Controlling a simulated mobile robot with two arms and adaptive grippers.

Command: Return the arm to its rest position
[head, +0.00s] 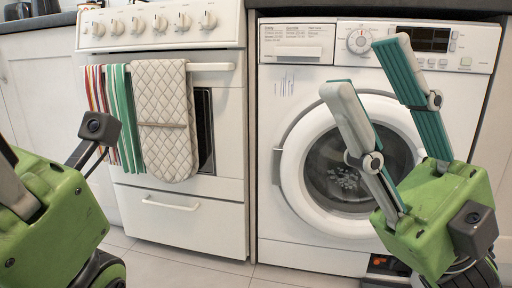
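My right gripper (382,108) is at the right, raised in front of the washing machine (284,222). Its two teal-padded fingers are spread wide apart with nothing between them. The fingers cover part of the washer's round door (300,165), which looks closed. My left arm (55,225) comes in at the lower left as a green housing with a dark camera block. The fingers of my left gripper do not show.
A white stove (180,213) with a row of knobs stands left of the washer. A striped towel (125,120) and a quilted oven mitt (162,110) hang from its oven handle. A dark countertop (375,4) runs above the washer. Tiled floor (185,262) shows below.

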